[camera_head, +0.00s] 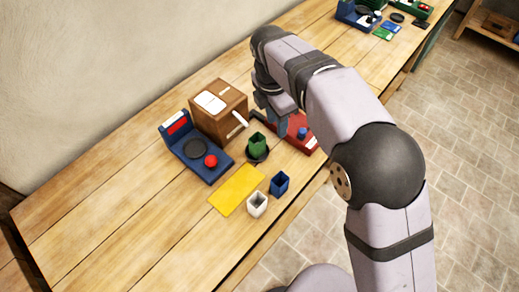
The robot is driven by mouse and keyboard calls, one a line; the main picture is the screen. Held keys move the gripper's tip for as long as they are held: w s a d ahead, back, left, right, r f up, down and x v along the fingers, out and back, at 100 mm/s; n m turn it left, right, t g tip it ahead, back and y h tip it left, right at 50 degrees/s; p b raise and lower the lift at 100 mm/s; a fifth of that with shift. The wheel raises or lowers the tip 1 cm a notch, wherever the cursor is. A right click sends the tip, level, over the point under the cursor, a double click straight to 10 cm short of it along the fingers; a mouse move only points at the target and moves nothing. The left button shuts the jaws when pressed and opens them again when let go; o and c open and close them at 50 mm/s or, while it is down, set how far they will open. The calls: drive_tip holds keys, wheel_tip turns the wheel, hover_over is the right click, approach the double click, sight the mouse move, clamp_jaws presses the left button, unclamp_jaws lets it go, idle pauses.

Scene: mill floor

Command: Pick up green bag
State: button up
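The green bag (257,144) is a small open-topped green container. It appears upright on or just above a small dark round disc (259,157), in front of the wooden box. My gripper (284,124) points down just to the right of the green bag, over the left part of a red device. A gap shows between it and the bag. The fingertips are small and partly lost against the red device, so I cannot tell whether they are open or shut.
The red device (303,141) carries a blue item. A yellow mat (236,190), white bag (257,205) and blue bag (279,183) are in front. The left table is clear.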

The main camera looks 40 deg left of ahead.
sight(256, 139)
drive_tip(key=s+a+n, duration=0.2)
drive_tip(key=a, duration=0.1)
drive_tip(key=s+a+n, duration=0.1)
drive_tip(key=s, duration=0.1)
drive_tip(key=shift+a+f, duration=0.3)
drive_tip(key=shift+a, duration=0.05)
drive_tip(key=shift+w+f+p, duration=0.2)
drive_tip(key=shift+f+p, duration=0.05)
drive_tip(key=shift+f, duration=0.85)
drive_tip(key=shift+w+f+p, duration=0.2)
drive_tip(key=shift+f+p, duration=0.1)
drive_tip(key=shift+f, duration=0.85)
drive_tip(key=shift+w+f+p, duration=0.2)
drive_tip(key=shift+f+p, duration=0.05)
drive_tip(key=shift+f, duration=0.85)
drive_tip(key=shift+w+f+p, duration=0.1)
drive_tip(key=shift+f+p, duration=1.1)
drive_tip(key=shift+f, duration=0.65)
drive_tip(key=shift+w+f, duration=0.1)
drive_tip(key=shift+f, duration=0.65)
drive_tip(key=c, duration=0.7)
clamp_jaws()
drive_tip(key=shift+r, duration=0.2)
